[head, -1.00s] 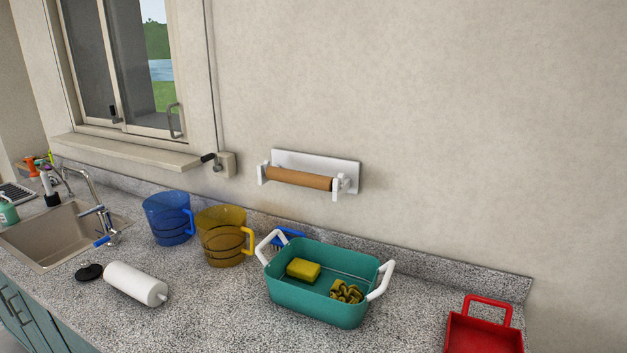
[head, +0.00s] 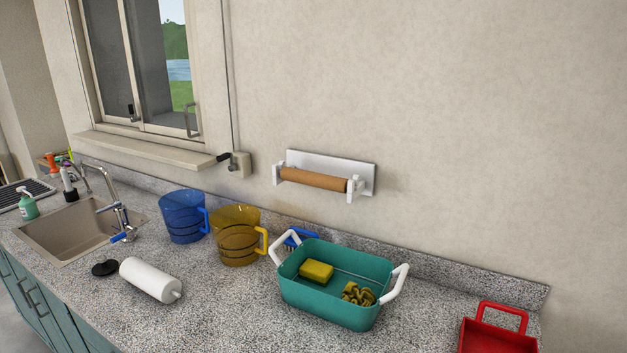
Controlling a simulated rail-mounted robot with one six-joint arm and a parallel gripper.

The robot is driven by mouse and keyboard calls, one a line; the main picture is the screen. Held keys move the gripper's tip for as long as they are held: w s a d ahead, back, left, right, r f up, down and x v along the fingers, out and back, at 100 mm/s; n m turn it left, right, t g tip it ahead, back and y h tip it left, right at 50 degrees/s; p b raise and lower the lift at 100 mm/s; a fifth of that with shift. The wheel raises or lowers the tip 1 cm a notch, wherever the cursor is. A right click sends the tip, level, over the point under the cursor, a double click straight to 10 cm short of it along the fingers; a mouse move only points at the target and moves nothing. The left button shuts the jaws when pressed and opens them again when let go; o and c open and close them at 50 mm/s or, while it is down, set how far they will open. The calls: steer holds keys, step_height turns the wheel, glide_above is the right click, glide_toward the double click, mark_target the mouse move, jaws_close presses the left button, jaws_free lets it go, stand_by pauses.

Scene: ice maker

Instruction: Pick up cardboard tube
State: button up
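The cardboard tube (head: 314,179) is brown and bare. It sits roughly level in the white wall holder (head: 362,177), between its two arms, above the counter. My gripper is not in view.
Below the holder stands a teal bin (head: 325,310) with white handles, holding a yellow sponge (head: 316,271). Yellow (head: 237,236) and blue (head: 183,216) jugs stand to its left. A white paper roll (head: 150,280) lies in front. A red container (head: 497,335) is at right. Wall around the holder is clear.

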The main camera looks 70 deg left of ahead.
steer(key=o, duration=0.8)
